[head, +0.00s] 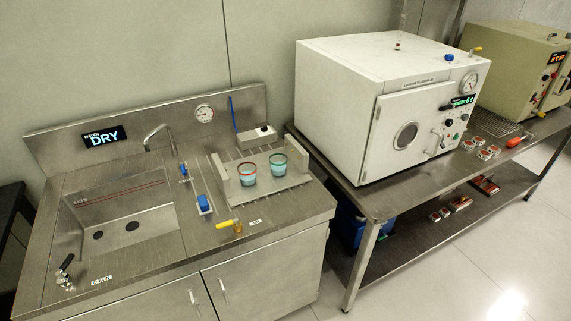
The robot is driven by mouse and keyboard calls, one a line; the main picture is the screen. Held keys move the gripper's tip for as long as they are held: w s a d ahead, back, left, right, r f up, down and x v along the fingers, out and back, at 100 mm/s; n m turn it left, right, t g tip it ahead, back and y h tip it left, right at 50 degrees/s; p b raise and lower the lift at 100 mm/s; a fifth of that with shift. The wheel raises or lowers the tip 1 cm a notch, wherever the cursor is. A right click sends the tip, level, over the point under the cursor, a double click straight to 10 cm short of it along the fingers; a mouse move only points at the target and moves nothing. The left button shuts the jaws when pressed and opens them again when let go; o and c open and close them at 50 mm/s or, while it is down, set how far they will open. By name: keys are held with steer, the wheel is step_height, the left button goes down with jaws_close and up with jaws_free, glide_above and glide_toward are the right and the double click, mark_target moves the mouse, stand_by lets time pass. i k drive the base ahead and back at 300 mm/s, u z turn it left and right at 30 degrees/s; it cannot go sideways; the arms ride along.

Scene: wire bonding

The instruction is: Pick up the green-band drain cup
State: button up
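The green-band drain cup (278,165) stands upright in a metal rack (224,182) on the right part of the steel sink bench. It is a clear cup with a green rim band and pale blue in its lower part. A similar cup with a red band (248,174) stands close to its left in the same rack. My gripper is not in this view.
The bench (150,255) has a sink basin (115,225), a faucet (158,137), blue handles and a yellow valve (230,226). A white box (257,134) stands behind the rack. A white oven-like machine (350,85) rises on the table at right.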

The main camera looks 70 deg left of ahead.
mark_target(278, 162)
steer(key=u, duration=0.15)
steer(key=i, duration=0.95)
steer(key=u, duration=0.85)
steer(key=k, duration=0.2)
steer(key=u, duration=1.8)
steer(key=k, duration=0.15)
steer(key=u, duration=1.5)
